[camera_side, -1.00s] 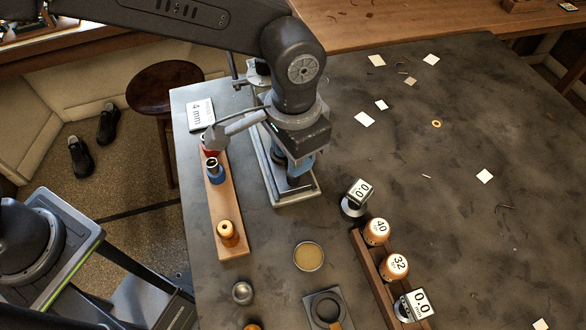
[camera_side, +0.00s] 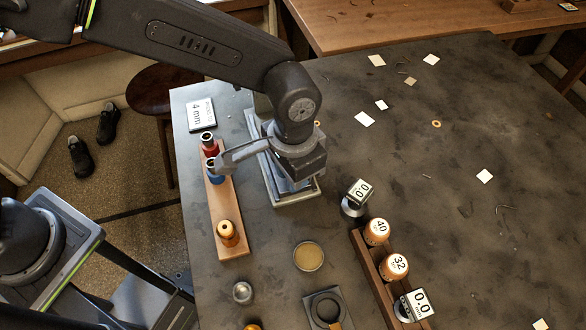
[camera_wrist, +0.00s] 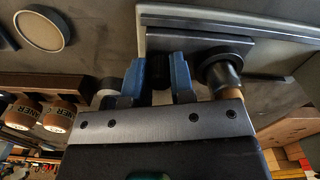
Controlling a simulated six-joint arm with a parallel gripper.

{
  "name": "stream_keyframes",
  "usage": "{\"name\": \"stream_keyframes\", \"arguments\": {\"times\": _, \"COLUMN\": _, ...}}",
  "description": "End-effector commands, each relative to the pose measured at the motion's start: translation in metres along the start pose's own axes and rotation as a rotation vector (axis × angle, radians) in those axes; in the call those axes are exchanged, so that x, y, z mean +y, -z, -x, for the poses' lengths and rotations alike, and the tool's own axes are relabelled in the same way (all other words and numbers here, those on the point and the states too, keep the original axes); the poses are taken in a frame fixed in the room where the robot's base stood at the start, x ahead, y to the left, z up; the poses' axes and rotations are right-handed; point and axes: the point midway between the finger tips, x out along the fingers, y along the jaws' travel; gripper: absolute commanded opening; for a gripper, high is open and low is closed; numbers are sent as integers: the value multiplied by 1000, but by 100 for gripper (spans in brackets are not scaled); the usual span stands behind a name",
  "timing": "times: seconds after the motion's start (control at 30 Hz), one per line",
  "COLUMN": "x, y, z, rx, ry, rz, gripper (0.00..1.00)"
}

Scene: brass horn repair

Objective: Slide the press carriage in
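The press (camera_side: 262,147) is a long grey metal frame on the dark bench, left of its middle. In the wrist view, a grey metal edge of the press (camera_wrist: 200,18) runs across the top. My gripper (camera_wrist: 156,75) has blue fingers, one on each side of a dark, rounded piece (camera_wrist: 158,70) at the press. The fingers look close to it, but I cannot tell whether they touch it. A dark cylinder (camera_wrist: 221,72) stands to their right.
A wooden strip (camera_side: 233,241) with red, blue and brass-coloured pieces lies left of the press. A round tin (camera_side: 308,257) lies nearer.

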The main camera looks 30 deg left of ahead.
Motion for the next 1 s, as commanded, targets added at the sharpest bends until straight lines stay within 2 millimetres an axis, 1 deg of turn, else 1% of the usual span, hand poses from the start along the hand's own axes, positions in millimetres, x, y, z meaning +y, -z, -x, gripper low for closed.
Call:
{"name": "stream_keyframes", "arguments": {"times": 0.03, "x": 0, "y": 0, "z": 0, "rx": 0, "ry": 0, "rz": 0, "gripper": 4}}
{"name": "stream_keyframes", "arguments": {"times": 0.07, "x": 0, "y": 0, "z": 0, "rx": 0, "ry": 0, "rz": 0, "gripper": 1}}
{"name": "stream_keyframes", "arguments": {"times": 0.1, "x": 0, "y": 0, "z": 0, "rx": 0, "ry": 0, "rz": 0, "gripper": 0}}
{"name": "stream_keyframes", "arguments": {"times": 0.37, "x": -2, "y": 1, "z": 1, "rx": 0, "ry": 0, "rz": 1, "gripper": 0}}
{"name": "stream_keyframes", "arguments": {"times": 0.47, "x": -16, "y": 5, "z": 1, "rx": 1, "ry": 0, "rz": 5, "gripper": 0}}
{"name": "stream_keyframes", "arguments": {"times": 0.6, "x": -46, "y": 13, "z": 1, "rx": 1, "ry": 0, "rz": 7, "gripper": 0}}
{"name": "stream_keyframes", "arguments": {"times": 0.7, "x": -61, "y": 17, "z": 1, "rx": 1, "ry": 0, "rz": 5, "gripper": 0}}
{"name": "stream_keyframes", "arguments": {"times": 0.8, "x": -67, "y": 18, "z": 1, "rx": 2, "ry": 0, "rz": 2, "gripper": 0}}
{"name": "stream_keyframes", "arguments": {"times": 1.0, "x": -67, "y": 19, "z": 1, "rx": 3, "ry": 0, "rz": 0, "gripper": 0}}
